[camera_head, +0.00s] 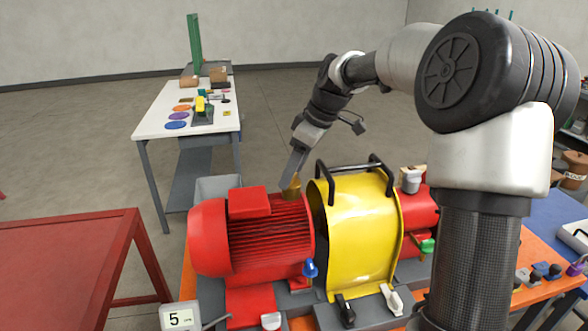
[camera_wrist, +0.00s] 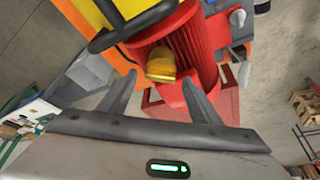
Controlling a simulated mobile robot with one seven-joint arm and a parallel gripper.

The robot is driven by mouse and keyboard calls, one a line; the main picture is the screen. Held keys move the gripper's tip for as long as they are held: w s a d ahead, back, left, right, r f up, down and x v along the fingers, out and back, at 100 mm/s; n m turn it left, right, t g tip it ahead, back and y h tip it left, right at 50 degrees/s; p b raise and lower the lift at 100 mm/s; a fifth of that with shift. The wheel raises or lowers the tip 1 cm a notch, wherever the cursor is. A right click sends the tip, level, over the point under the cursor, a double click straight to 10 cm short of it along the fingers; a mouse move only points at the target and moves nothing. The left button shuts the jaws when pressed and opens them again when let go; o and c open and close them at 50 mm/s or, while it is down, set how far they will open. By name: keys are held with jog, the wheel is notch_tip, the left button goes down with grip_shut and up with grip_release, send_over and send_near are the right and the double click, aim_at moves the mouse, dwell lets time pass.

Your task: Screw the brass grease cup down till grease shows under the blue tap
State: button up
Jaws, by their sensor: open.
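The brass grease cup (camera_head: 291,188) stands on the red motor (camera_head: 262,238), at its end beside the yellow guard (camera_head: 360,225). My gripper (camera_head: 286,180) is open just above and beside the cup in the head view. In the wrist view the brass cup (camera_wrist: 161,68) shows beyond and between the tips of my open gripper (camera_wrist: 160,80); I cannot tell whether a finger touches it. The blue tap (camera_head: 309,268) is low at the front of the motor, near the guard. I see no grease under it. The cup's lower part is partly hidden by the motor.
The yellow guard has a black handle (camera_head: 352,165) on top, close to my gripper. A green tap (camera_head: 427,246) sits on the right red housing (camera_head: 417,215). A display reading 5 (camera_head: 180,317) is at the front. A white table (camera_head: 160,125) stands behind.

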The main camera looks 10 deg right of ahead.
jog(key=shift+c, duration=0.2)
jog(key=c, duration=1)
jog(key=shift+m, duration=0.3)
jog(key=m+t+h+b, duration=0.1)
jog(key=m+b, duration=0.1)
jog(key=m, duration=0.1)
jog(key=shift+s+a+m, duration=0.1)
jog(key=shift+a+m, duration=0.05)
jog(key=shift+m, duration=0.15)
jog(key=shift+a+m+t+h+b, duration=0.1)
jog(key=shift+m+t+h+b, duration=0.25)
jog(key=shift+m, duration=0.75)
jog(key=shift+m+t+h+b, duration=0.15)
jog(key=shift+m+h, duration=0.4)
jog(key=shift+m, duration=0.55)
jog(key=o, duration=1)
